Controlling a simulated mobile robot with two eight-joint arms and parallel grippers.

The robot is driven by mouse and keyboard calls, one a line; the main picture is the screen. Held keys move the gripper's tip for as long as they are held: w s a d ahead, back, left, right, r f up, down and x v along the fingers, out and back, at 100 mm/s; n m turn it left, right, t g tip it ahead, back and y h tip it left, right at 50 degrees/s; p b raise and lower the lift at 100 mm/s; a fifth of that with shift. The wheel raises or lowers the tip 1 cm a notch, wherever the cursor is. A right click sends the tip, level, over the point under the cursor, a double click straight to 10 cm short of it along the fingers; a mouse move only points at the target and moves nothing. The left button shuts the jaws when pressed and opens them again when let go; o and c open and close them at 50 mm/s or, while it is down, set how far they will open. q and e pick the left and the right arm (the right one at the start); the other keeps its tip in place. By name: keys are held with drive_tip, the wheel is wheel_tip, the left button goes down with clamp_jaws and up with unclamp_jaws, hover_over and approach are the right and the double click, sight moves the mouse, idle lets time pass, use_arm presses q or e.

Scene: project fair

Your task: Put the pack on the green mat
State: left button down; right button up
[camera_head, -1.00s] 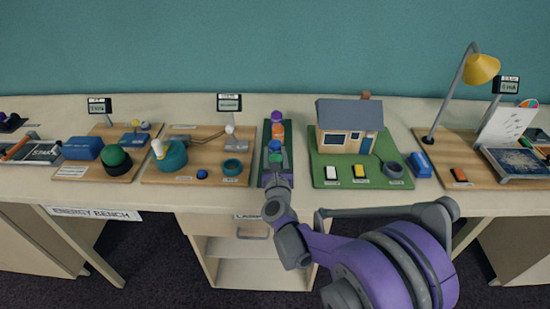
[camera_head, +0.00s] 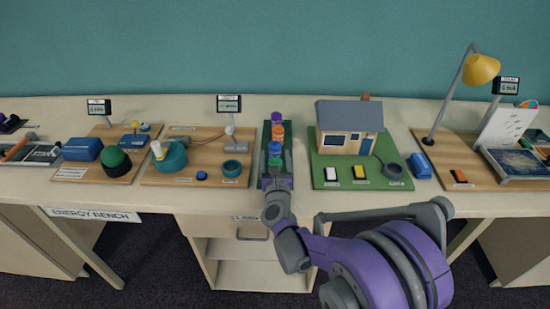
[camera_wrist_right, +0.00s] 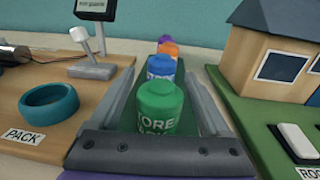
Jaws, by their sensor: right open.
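A row of short coloured canisters stands on a narrow dark green strip (camera_head: 266,134) in the middle of the table. From near to far they are a green canister (camera_head: 275,161), a blue one (camera_head: 275,148), an orange one (camera_head: 278,131) and a purple one (camera_head: 277,116). My right gripper (camera_head: 276,166) is at the near end of the row. In the wrist view its open fingers (camera_wrist_right: 160,72) lie on either side of the green canister (camera_wrist_right: 158,108), whose lettering shows partly as "ORE". I cannot tell whether they touch it. My left gripper is out of view.
Left of the strip, a wooden board (camera_head: 210,181) carries a teal ring (camera_head: 232,168) near a label reading "PACK" (camera_wrist_right: 25,136). Right of it, a model house (camera_head: 345,130) stands on a green base (camera_head: 321,168). Both boards sit close beside my fingers.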

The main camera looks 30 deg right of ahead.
drive_tip(key=v, duration=1.2)
drive_tip(key=s+a+f+n+g+y, duration=0.15)
drive_tip(key=a+n+y, duration=0.4)
drive_tip(key=n, duration=0.65)
drive_tip(key=s+a+n+g+y, duration=0.1)
drive_tip(key=s+a+n+y, duration=0.35)
drive_tip(key=n, duration=0.75)
drive_tip(key=s+f+n+g+h, duration=0.1)
drive_tip(key=s+f+n+g, duration=0.3)
drive_tip(key=s+n, duration=0.3)
drive_tip(key=s+f+n+g, duration=0.4)
drive_tip(key=s+n, duration=0.4)
drive_tip(key=n, duration=0.2)
drive_tip(key=shift+f+g+h, duration=0.2)
drive_tip(key=shift+g+h, duration=0.15)
drive_tip(key=shift+h, duration=0.05)
drive_tip(key=shift+s+r, duration=0.1)
